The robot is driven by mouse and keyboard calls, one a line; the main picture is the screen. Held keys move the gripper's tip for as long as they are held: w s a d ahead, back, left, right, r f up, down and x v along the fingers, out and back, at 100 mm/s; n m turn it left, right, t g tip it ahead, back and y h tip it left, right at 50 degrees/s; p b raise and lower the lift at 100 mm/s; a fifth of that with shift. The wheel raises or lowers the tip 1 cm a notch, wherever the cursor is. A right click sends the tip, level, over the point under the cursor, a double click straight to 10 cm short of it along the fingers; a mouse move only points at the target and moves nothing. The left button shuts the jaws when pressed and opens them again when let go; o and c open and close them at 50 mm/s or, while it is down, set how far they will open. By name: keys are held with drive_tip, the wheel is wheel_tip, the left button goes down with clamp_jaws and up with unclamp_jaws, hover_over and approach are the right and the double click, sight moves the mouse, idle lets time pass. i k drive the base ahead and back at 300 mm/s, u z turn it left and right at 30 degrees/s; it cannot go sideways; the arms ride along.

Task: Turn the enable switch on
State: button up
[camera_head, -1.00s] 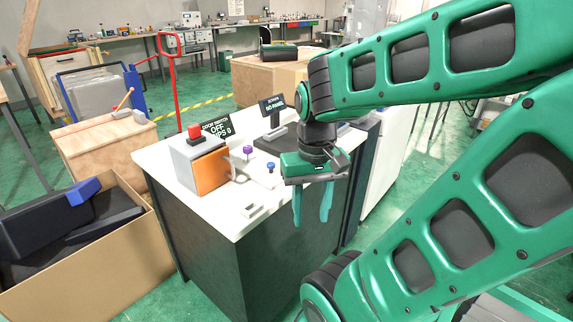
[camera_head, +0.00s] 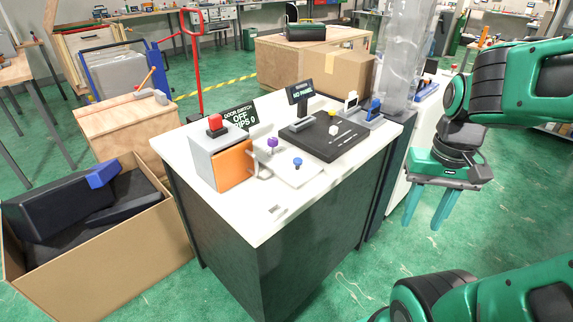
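A grey box with an orange front (camera_head: 234,166) and a red button (camera_head: 216,123) on top stands on the white-topped cabinet (camera_head: 262,226). A dark sign (camera_head: 239,118) behind it reads "DOOR SWITCH OFF" with a count of 0. A white plate beside the box bears a purple knob (camera_head: 272,143) and a blue knob (camera_head: 297,161). A black panel (camera_head: 322,148) with a small display (camera_head: 300,92) lies behind them. I cannot tell which part is the enable switch. My gripper (camera_head: 421,226) is open and empty, pointing down, off the cabinet's right side.
A blue device (camera_head: 374,108) and a clear column (camera_head: 405,55) stand at the cabinet's back right. An open carton (camera_head: 105,250) with dark cases is at the left. A wooden crate (camera_head: 125,132) with a hammer is behind it. Green floor is clear at the right.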

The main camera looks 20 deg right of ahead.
sight(272, 142)
drive_tip(key=z, duration=1.05)
drive_tip(key=k, duration=1.05)
drive_tip(key=u, duration=0.8)
drive_tip(key=i, duration=1.65)
drive_tip(key=z, duration=0.05)
